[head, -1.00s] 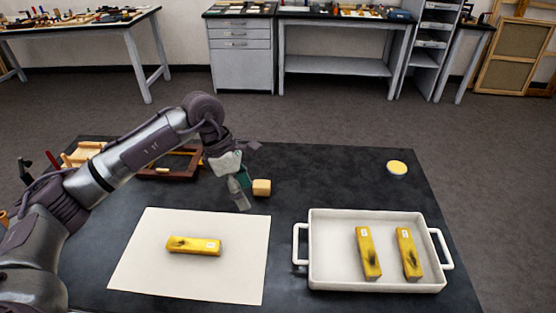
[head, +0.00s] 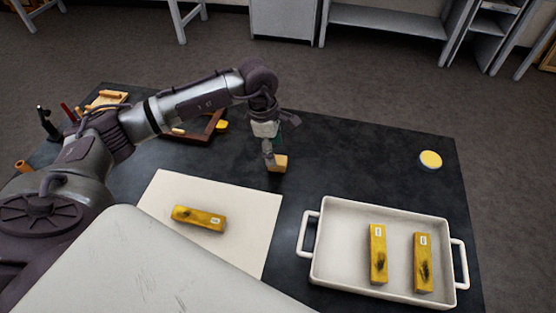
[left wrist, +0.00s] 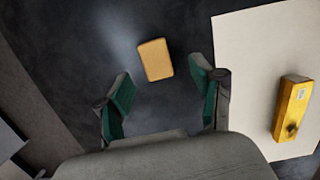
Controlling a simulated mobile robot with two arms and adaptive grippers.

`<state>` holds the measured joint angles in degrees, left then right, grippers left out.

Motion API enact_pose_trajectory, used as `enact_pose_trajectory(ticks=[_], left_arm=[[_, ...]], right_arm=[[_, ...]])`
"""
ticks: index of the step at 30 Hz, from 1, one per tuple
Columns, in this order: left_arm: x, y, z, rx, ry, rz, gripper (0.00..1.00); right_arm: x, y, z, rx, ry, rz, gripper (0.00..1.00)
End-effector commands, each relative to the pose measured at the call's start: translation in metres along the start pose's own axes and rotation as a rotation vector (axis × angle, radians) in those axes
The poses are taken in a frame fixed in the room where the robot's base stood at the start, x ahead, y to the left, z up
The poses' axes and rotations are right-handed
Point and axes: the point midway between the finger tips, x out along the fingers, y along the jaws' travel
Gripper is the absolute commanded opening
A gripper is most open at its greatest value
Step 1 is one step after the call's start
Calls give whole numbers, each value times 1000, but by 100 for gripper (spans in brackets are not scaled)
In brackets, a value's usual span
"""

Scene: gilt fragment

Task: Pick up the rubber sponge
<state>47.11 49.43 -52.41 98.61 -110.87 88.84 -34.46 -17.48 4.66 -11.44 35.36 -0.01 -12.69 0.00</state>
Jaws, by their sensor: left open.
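The rubber sponge, which I take to be the small tan-orange block (head: 280,164), lies on the dark table behind the white sheet. My left gripper (head: 270,158) points down close to it and hides part of it in the head view. In the left wrist view the sponge (left wrist: 155,60) lies beyond the open green-padded fingers of my left gripper (left wrist: 161,95), roughly in line with the gap between them. Nothing is between the fingers. My right gripper is not in view.
A yellow gilt bar (head: 198,219) lies on the white sheet (head: 250,205). A white tray (head: 345,207) at the right holds two more bars. A round yellow-topped container (head: 430,160) stands at the far right. A wooden frame (head: 206,132) lies left of the gripper.

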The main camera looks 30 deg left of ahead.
Motion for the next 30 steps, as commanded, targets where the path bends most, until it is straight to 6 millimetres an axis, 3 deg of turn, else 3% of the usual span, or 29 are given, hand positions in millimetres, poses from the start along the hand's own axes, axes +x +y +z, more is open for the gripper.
enact_pose_trajectory(ticks=[5,12,21,30], left_arm=[[13,1,1,-2,1,-5,67],[48,5,2,-2,0,-3,67],[55,5,2,0,0,0,67],[54,5,2,-1,0,0,18]], right_arm=[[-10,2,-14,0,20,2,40],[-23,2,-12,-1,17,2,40],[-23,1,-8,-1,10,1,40],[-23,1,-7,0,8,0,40]])
